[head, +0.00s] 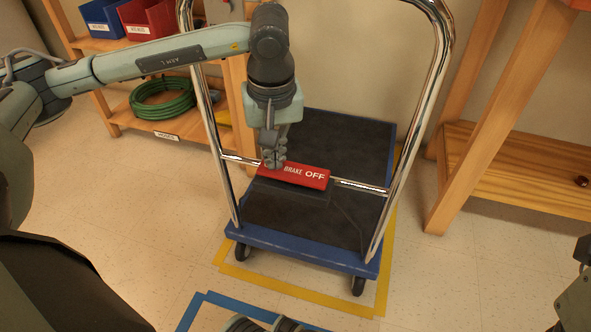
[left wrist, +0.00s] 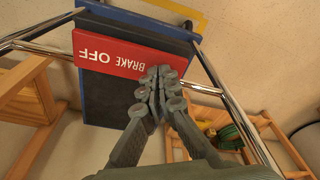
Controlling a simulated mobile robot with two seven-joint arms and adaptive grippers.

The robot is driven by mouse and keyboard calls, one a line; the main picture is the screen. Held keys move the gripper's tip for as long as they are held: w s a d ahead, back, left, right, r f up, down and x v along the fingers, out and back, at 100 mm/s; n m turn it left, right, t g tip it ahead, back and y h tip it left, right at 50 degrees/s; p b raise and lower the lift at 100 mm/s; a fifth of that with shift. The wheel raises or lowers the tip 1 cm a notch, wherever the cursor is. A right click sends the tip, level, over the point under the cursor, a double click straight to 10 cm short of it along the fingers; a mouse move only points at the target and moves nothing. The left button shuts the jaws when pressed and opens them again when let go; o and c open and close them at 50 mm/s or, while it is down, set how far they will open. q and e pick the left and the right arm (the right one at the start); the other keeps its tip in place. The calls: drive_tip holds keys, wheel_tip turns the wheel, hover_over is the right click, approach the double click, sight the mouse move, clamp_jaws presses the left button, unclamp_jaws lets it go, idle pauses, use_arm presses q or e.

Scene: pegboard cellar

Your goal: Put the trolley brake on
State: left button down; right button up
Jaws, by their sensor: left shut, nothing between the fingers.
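The trolley (head: 300,248) has a blue deck with a black mat and a tall chrome handle. It also shows in the left wrist view (left wrist: 130,108). On the handle's low crossbar is a red brake bar (head: 316,176), marked BRAKE OFF, with a dark housing below it. The red bar also shows in the left wrist view (left wrist: 105,58). My left gripper (head: 272,162) points down, shut and empty, its fingertips (left wrist: 160,74) at the BRAKE end of the bar and hiding part of it. I cannot tell whether they touch it.
Yellow floor tape (head: 300,293) surrounds the trolley, with blue tape (head: 250,311) in front. A wooden shelf (head: 160,128) with a green hose (head: 163,112) and bins stands at the left. A wooden bench (head: 510,165) stands at the right. Floor between trolley and bench is clear.

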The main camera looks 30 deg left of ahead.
use_arm(q)
drive_tip(key=shift+r+p, duration=2.1)
drive_tip(key=shift+r, duration=1.4)
